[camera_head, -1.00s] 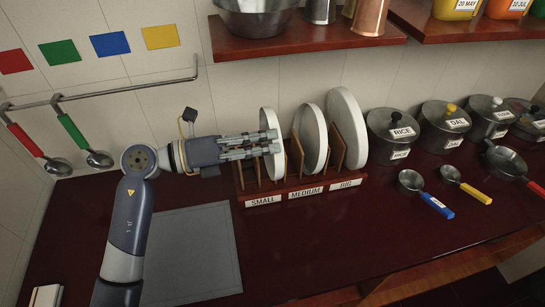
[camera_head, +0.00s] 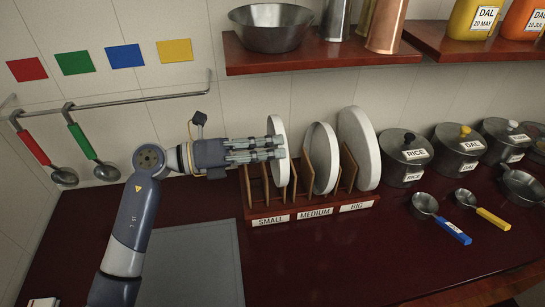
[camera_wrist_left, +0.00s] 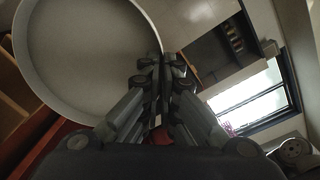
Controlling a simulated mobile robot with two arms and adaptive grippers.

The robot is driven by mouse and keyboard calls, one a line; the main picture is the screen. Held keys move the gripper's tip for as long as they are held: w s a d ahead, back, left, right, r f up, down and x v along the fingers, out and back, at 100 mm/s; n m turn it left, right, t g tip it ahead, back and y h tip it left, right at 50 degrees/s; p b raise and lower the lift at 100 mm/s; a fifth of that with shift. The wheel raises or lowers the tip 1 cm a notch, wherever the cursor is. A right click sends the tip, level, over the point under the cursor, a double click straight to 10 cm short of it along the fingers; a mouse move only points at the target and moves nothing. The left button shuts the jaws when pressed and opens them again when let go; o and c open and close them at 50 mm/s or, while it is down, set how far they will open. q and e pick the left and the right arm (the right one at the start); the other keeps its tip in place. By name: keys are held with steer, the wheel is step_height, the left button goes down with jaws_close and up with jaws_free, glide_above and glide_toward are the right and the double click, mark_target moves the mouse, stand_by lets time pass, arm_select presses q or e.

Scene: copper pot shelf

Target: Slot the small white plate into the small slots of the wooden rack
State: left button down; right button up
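The small white plate (camera_head: 280,130) stands upright, nearly edge-on, above the small section at the left end of the wooden rack (camera_head: 345,209). My left gripper (camera_head: 280,149) comes in from the left, with its fingertips at the plate's rim. In the left wrist view the fingers (camera_wrist_left: 162,62) are close together on the rim of the plate (camera_wrist_left: 85,55), whose broad face fills the upper left. The plate's lower edge appears over the rack's dividers; I cannot tell whether it touches them. My right gripper is in neither view.
A medium plate (camera_head: 322,160) and a big plate (camera_head: 358,145) stand in the rack to the right. Lidded pots (camera_head: 404,158) line the wall beyond. A shelf (camera_head: 320,52) hangs above.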

arm_select(q)
steer(key=shift+w+a+b, duration=0.6)
steer(key=shift+w+b, duration=1.2)
steer(key=shift+w, duration=1.25)
steer(key=shift+f+b, duration=4.55)
steer(key=shift+f, duration=1.55)
steer(key=c, duration=2.3)
jaws_free()
steer(key=o, duration=0.6)
steer(key=shift+c, duration=0.5)
